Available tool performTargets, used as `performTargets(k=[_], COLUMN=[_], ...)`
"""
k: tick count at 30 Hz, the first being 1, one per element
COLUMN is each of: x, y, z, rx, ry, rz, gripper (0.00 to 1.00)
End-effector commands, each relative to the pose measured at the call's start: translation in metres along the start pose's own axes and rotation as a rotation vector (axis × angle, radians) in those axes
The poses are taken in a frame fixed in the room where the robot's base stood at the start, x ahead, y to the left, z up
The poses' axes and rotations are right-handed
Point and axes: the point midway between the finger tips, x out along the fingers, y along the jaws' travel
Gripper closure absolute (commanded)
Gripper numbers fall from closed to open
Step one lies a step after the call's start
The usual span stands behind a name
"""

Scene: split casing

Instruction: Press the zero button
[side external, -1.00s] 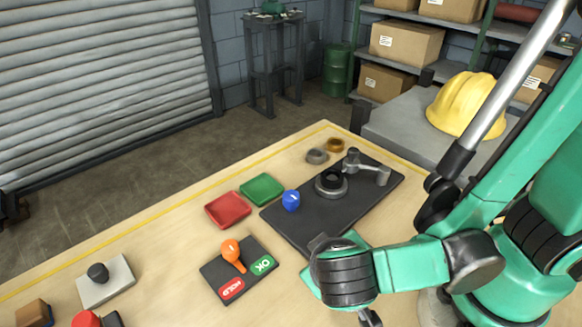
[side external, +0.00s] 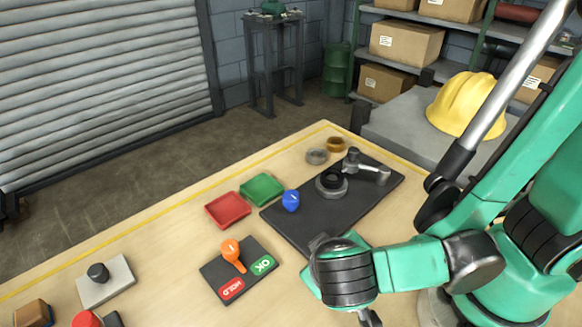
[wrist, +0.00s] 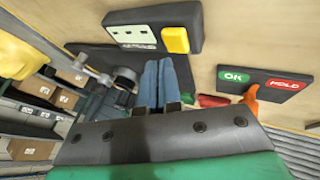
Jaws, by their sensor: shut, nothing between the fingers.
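A dark box with a pale display panel (wrist: 136,36) is at the top of the wrist view. A raised yellow button (wrist: 175,40) sits at its right end; no label on it is readable. I cannot make out the box or the button in the side view, where my arm may cover them. My gripper (wrist: 164,64) shows as two blue fingers side by side, shut and empty. In the picture, the fingertips lie just below the box and button; I cannot tell the gap in depth. My wrist hides the fingers in the side view.
A pad with OK and HOLD keys (side external: 231,288) and an orange lever (side external: 231,251) stands on the bench. A dark plate (side external: 312,220) carries a blue knob (side external: 290,200) and a metal fixture (side external: 331,184). Red (side external: 228,209) and green trays (side external: 262,189) lie behind.

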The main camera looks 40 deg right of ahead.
Motion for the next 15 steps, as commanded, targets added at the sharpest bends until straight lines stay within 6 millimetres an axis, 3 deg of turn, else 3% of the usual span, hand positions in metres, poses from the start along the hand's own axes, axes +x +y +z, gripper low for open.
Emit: performTargets(k=[7,15], x=[-0.002,-0.022], y=[0.001,0.013], z=[-0.001,-0.012], rx=[0.000,0.000], ry=[0.000,0.000], rz=[0.000,0.000], gripper=[1.00,1.00])
